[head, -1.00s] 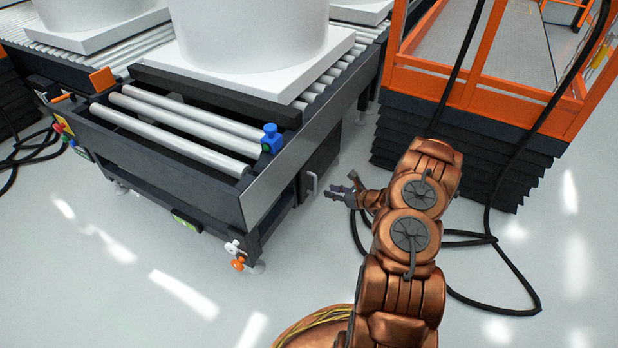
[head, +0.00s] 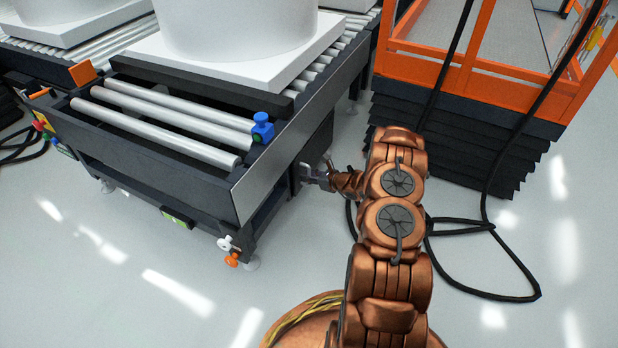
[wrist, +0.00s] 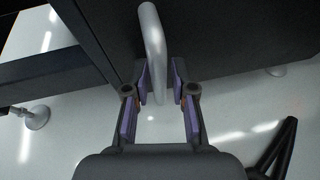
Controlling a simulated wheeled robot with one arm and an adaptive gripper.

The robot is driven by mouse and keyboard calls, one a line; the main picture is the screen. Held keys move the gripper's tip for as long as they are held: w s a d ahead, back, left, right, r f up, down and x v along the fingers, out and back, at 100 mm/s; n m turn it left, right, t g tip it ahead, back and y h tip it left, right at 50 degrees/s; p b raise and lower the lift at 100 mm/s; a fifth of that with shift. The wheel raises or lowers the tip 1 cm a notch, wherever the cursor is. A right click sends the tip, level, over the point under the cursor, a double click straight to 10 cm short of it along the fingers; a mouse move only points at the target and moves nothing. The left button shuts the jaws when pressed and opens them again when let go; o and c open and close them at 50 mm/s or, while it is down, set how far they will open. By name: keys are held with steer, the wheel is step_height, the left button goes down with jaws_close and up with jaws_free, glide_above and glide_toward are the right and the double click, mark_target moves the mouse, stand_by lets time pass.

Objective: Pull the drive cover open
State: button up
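The drive cover (head: 318,145) is a dark panel on the side of the roller conveyor, below its rail; it also shows in the wrist view (wrist: 225,45) as a dark face. Its pale grey bar handle (wrist: 154,45) stands out from that face. My gripper (head: 312,176) is at the handle, which it partly hides in the head view. In the wrist view my gripper (wrist: 161,75) has its purple-padded fingers apart, one on each side of the handle. A gap shows on the right of the bar; contact on the left is hard to tell. The cover looks shut.
The conveyor (head: 150,165) carries large white tanks on pallets. A blue knob device (head: 262,128) sits on its rail. An orange-railed lift with black bellows (head: 470,145) stands to the right. A black cable (head: 500,250) lies on the floor. Open floor (head: 110,280) is at front left.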

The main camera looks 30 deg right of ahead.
jaws_close()
steer(key=shift+s, duration=0.1)
stand_by(0.6)
